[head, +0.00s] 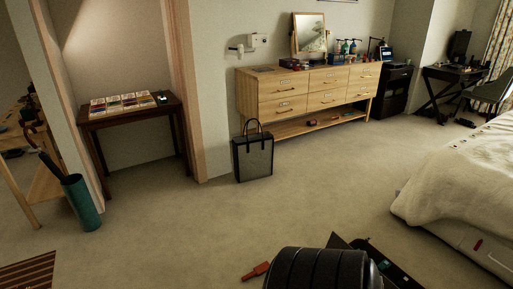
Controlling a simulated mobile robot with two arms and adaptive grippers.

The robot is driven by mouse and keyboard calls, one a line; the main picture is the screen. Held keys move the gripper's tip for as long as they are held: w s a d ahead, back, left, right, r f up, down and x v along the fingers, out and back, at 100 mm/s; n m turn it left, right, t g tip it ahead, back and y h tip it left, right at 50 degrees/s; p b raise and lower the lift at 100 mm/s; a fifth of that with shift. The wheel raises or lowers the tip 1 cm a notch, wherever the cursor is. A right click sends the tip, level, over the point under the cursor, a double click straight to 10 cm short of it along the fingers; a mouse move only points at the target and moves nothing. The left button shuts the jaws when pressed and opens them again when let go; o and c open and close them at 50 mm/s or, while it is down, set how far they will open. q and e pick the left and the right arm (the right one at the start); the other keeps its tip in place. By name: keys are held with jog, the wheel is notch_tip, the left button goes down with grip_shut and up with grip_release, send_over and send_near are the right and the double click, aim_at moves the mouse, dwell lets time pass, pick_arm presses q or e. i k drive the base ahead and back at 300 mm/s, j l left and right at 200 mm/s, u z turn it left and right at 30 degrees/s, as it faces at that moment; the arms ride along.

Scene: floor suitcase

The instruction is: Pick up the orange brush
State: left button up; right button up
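A small orange-red object, which looks like the orange brush (255,271), lies on the carpet at the bottom of the head view. It sits just left of a large black ribbed shape (318,268), whose lower part is cut off by the frame edge. Whether the two touch is hard to tell. Neither of my grippers shows in this view.
A dark, flat open case (385,262) lies behind and right of the black shape. The bed (465,195) stands at right, a grey bag (253,158) near the wooden dresser (285,105), and a teal umbrella stand (82,203) at left. The middle carpet is clear.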

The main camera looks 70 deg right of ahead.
aim_at(261, 268)
jog(key=i+z, duration=0.8)
jog(key=i+j+z, duration=0.15)
jog(key=i+z, duration=0.25)
jog(key=i+j+z, duration=0.4)
jog(key=k+l, duration=0.05)
jog(key=l, duration=0.05)
